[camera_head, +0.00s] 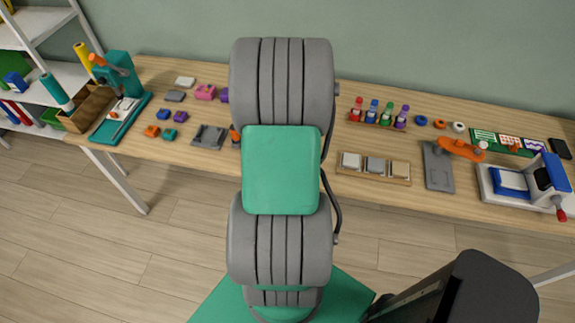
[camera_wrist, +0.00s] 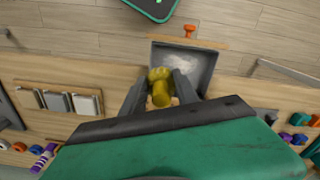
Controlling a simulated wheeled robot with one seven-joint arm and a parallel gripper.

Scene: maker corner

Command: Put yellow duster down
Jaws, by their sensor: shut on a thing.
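The yellow duster (camera_wrist: 160,90) shows in the wrist view between the two grey fingers of my gripper (camera_wrist: 160,92). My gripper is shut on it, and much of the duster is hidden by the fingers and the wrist. It appears over the wooden table, close to a grey tray (camera_wrist: 209,66) with a whitish patch inside. I cannot tell whether the duster touches anything below. In the head view my own arm hides the gripper, the duster and the tray.
The long wooden table (camera_head: 455,110) carries a wooden holder with several blocks (camera_head: 374,178), a row of coloured bottles (camera_head: 380,113), a grey plate (camera_head: 438,167) and a blue-and-white press (camera_head: 525,185). A teal press (camera_head: 120,75) stands at left. Small coloured pieces lie left of my arm.

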